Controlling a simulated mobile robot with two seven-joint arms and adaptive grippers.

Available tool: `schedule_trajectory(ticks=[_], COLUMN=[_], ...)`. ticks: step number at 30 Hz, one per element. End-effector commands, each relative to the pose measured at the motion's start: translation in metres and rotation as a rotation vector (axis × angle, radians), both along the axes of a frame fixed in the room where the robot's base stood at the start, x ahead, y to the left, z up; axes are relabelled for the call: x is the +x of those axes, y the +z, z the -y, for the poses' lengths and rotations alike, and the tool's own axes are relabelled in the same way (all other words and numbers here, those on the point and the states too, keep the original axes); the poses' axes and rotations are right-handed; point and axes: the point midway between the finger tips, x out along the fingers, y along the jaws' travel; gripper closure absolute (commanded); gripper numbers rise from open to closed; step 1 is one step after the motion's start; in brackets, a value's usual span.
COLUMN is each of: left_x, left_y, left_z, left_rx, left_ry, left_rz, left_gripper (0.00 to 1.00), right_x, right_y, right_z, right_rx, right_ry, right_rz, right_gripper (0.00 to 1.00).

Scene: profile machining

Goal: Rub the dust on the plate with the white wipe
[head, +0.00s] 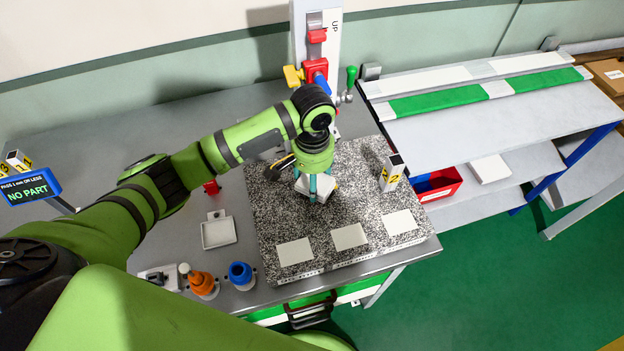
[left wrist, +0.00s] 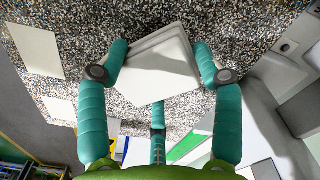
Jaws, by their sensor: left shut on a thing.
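The white wipe (head: 316,187) is a pale, folded-looking square pad under my left gripper (head: 315,178), over the middle of the speckled granite plate (head: 280,215). In the left wrist view my left gripper (left wrist: 160,62) has its teal fingers shut around the wipe (left wrist: 157,78), on its left and right sides with a third finger at the near edge. The wipe is at or just above the plate (left wrist: 95,20); I cannot tell whether it touches. I cannot pick out dust from the speckled pattern. My right gripper is not in view.
White cards (head: 349,236) lie along the plate's front edge. A yellow-marked block (head: 392,172) stands at its right. A red and blue stand (head: 316,70) rises behind. Shelving (head: 500,130) is right.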

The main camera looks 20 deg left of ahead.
Motion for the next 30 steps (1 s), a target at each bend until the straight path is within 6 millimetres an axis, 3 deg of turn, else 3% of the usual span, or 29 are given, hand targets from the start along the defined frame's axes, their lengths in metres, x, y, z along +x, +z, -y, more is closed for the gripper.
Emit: schedule_trajectory(ticks=[13, 30], left_x=[0.001, 0.001], left_y=[0.044, 0.057], left_z=[0.000, 0.001], left_rx=[-0.002, -0.002], left_ry=[-0.001, -0.001], left_rz=[0.004, 0.004], left_gripper=[0.60, 0.60], right_x=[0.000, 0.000], right_y=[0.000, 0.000], right_z=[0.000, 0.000], right_rx=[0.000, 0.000], right_ry=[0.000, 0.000], right_rz=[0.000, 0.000], right_gripper=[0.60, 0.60])
